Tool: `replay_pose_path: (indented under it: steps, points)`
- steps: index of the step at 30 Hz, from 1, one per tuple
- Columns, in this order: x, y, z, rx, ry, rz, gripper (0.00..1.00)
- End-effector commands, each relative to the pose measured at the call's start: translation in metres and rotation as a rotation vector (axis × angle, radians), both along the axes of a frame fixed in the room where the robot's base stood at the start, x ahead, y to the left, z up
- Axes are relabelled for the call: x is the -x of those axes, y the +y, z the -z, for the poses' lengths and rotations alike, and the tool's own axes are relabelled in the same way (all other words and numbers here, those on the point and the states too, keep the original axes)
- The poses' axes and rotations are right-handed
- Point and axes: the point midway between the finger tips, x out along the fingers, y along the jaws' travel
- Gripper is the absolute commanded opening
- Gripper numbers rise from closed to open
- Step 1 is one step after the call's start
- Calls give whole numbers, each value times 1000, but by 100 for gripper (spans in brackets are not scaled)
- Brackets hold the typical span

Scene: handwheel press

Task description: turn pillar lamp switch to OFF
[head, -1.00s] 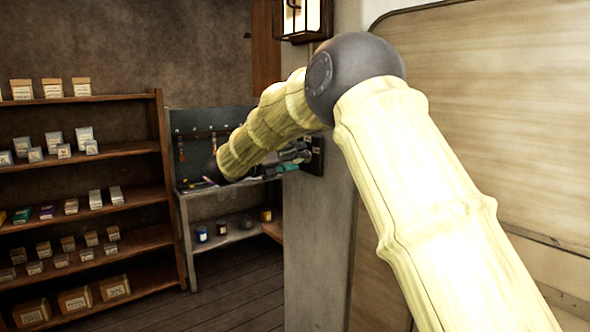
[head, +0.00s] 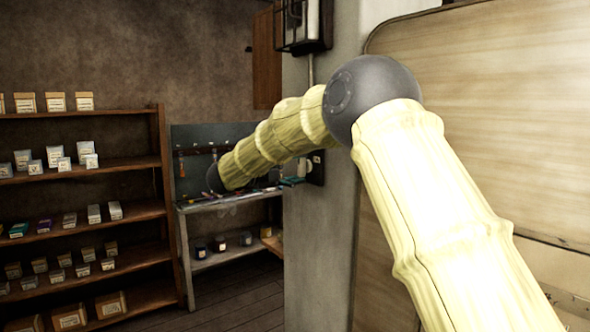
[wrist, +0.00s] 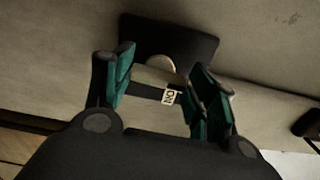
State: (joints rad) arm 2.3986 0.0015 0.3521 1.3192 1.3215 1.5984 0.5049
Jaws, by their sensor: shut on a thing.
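The lamp switch is a dark plate (wrist: 180,48) on the pillar, with a round pale knob base (wrist: 161,62) and a bar-like handle (wrist: 150,77) in the wrist view. A small white tag (wrist: 169,97) beside the handle bears letters that look like ON, seen turned. My gripper (wrist: 163,72) has its green-padded fingers on both sides of the handle and is shut on it. In the head view the switch plate (head: 317,168) shows only in part behind my arm, and my gripper is hidden.
The pillar (head: 318,240) stands beside a large pale panel (head: 490,100) at right. A shelf unit (head: 80,170) with boxes is at left. A workbench (head: 225,203) with small items stands behind my arm. Floor (head: 235,300) between them looks clear.

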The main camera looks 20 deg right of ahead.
Motion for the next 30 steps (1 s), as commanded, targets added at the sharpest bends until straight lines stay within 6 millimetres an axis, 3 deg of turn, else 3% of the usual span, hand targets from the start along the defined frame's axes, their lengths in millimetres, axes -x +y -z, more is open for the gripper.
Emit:
replay_pose_path:
  steps: [21, 22, 25, 30]
  points:
    - [0, 0, -1, 26, 69, -1, 33]
    - [0, 1, -1, 26, 69, -2, 61]
    - [0, 0, 0, 26, 69, -1, 79]
    - [0, 0, 0, 26, 69, -1, 79]
